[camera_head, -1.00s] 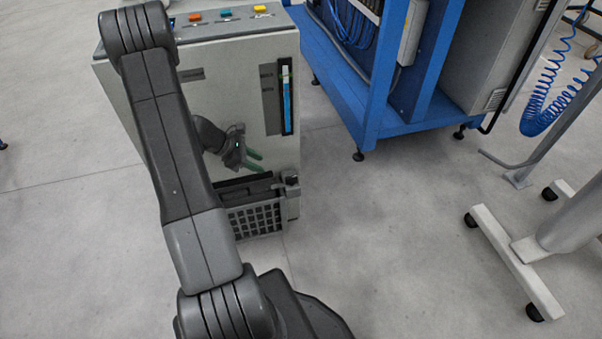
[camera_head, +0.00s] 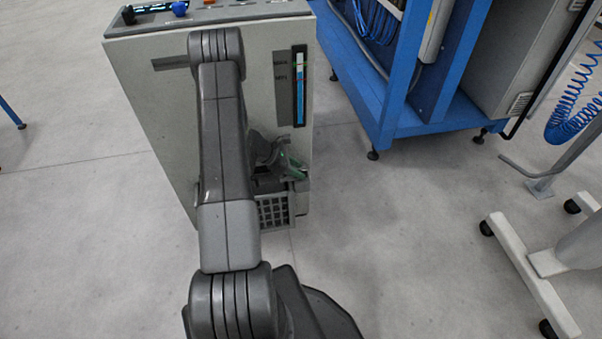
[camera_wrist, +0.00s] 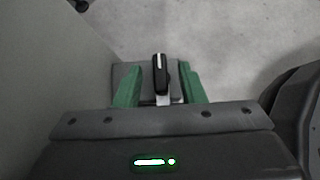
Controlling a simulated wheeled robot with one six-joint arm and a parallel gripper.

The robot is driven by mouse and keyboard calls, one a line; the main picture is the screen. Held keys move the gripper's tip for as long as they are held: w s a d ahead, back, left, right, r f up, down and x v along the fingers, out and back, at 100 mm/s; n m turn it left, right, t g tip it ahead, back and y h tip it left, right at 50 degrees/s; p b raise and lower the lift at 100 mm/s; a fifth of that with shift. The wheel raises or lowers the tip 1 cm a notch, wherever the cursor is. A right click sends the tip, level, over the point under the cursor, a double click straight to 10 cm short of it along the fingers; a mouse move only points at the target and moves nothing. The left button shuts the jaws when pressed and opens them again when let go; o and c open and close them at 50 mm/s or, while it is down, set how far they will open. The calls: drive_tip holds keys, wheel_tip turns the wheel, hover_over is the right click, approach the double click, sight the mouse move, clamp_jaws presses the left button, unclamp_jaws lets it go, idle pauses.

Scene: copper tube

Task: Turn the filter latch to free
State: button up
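The filter latch (camera_wrist: 160,74) is a small black knob with a light mark at its tip, seen in the wrist view pointing away from my gripper. It sits on a grey block at the top corner of the filter unit. My gripper (camera_wrist: 162,85) has two green fingers, one on each side of the latch, with a gap on both sides. The gripper is open around the latch, not closed on it. In the head view my gripper (camera_head: 297,168) is at the right end of the filter grille (camera_head: 273,211), and it hides the latch there.
The grey machine cabinet (camera_head: 150,110) stands behind my arm, with a blue level gauge (camera_head: 299,88) on its front face. A blue frame (camera_head: 400,120) stands to the right. A white wheeled stand (camera_head: 525,262) is at far right. Floor between them is clear.

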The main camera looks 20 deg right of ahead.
drive_tip(key=shift+x, duration=1.1)
clamp_jaws()
